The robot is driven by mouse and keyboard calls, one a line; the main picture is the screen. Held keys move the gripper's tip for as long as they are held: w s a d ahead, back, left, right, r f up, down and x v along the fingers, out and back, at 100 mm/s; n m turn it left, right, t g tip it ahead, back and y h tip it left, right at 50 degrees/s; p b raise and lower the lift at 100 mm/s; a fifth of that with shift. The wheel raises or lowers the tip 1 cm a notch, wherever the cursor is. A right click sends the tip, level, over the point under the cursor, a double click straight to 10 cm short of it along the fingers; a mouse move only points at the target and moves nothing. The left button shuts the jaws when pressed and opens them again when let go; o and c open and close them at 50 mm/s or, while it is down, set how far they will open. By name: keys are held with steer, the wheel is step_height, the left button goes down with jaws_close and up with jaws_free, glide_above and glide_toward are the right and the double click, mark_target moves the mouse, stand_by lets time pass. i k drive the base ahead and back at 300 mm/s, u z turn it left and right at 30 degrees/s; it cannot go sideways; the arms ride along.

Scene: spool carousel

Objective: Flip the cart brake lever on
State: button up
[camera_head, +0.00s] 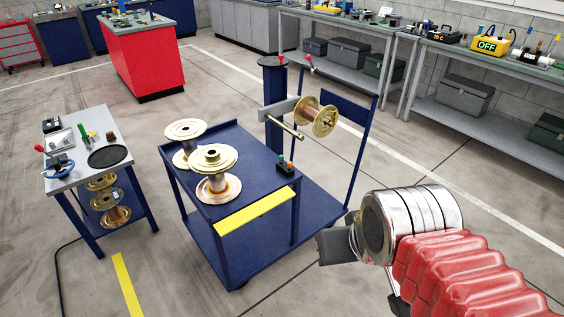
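The blue cart (330,196) stands in the middle of the view, with a raised top and a low deck. A small lever with a red knob (309,61) stands near the top of the cart's rear frame; it looks like the brake lever, but I cannot be sure. Its on or off position is too small to tell. My gripper (335,246) is at the lower right, to the right of the cart's front end and well apart from the lever. Only a dark part of it shows beyond my silver wrist, so its opening is hidden.
Spools (214,160) stand on the cart top beside a small button box (286,168). A blue post (274,90) has an arm carrying a spool (318,117). A side table (88,165) stands left. Benches (460,63) line the back right. Floor right of the cart is clear.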

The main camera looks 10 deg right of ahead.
mark_target(308, 58)
steer(key=k, duration=1.3)
steer(key=z, duration=0.5)
steer(key=i, duration=0.85)
steer(key=z, duration=0.5)
steer(key=i, duration=0.8)
steer(key=u, duration=0.5)
steer(key=i, duration=0.85)
steer(key=u, duration=0.5)
